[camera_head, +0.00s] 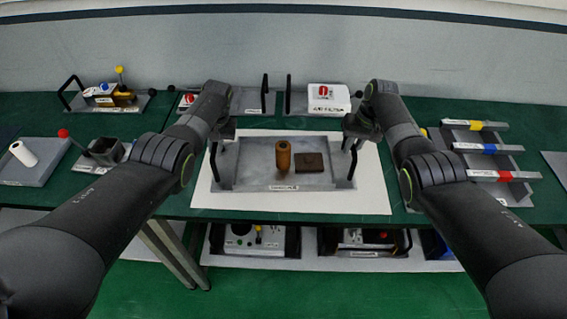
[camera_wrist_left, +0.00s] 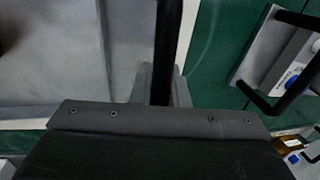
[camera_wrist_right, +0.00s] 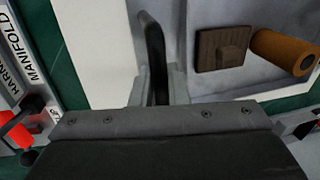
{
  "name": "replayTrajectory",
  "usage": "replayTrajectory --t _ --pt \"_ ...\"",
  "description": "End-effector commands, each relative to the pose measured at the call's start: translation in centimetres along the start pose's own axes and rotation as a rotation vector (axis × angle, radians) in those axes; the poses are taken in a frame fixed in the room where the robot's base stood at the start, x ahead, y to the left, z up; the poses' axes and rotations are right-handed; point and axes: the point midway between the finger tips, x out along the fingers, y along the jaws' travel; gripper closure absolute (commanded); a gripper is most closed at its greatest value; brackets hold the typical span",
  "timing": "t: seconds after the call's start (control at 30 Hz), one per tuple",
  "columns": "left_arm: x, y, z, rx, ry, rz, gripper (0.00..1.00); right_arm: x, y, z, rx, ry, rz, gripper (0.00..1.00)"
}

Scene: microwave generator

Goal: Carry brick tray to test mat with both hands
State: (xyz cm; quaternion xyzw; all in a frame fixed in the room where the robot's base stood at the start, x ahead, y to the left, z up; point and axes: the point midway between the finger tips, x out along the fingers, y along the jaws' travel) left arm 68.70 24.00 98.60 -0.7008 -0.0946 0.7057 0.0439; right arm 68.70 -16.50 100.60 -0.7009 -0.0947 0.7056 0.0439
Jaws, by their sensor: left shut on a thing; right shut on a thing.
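The brick tray (camera_head: 255,178) is a grey tray with black loop handles at its left and right ends. A brown cylinder (camera_head: 283,157) stands upright in it beside a flat dark brown block (camera_head: 310,163). The tray is over the white test mat (camera_head: 335,203) on the green table; I cannot tell whether it touches the mat. My left gripper (camera_head: 222,134) is shut on the left handle, a black bar (camera_wrist_left: 165,50) in the left wrist view. My right gripper (camera_head: 357,132) is shut on the right handle (camera_wrist_right: 152,50). The fingertips are partly hidden in the wrist views.
Behind stand other handled trays, one with a white box (camera_head: 328,97). At right is a rack with yellow, blue and red labelled bars (camera_head: 490,149). At left are a grey block fixture (camera_head: 105,150) and a tray with a white roll (camera_head: 23,153). A lower shelf holds more trays.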

Motion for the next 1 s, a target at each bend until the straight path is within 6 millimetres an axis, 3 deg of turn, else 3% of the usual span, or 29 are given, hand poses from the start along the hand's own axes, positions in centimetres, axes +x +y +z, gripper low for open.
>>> replayTrajectory --t 0.57,1.0 --pt "-0.6 -0.1 -0.1 0.000 0.002 0.000 1.00 -0.6 -0.1 -0.1 0.000 0.002 0.000 1.00" --pt "-3.9 -0.8 -0.1 0.000 0.002 0.000 1.00 -3.9 -0.8 -0.1 0.000 0.002 0.000 1.00"
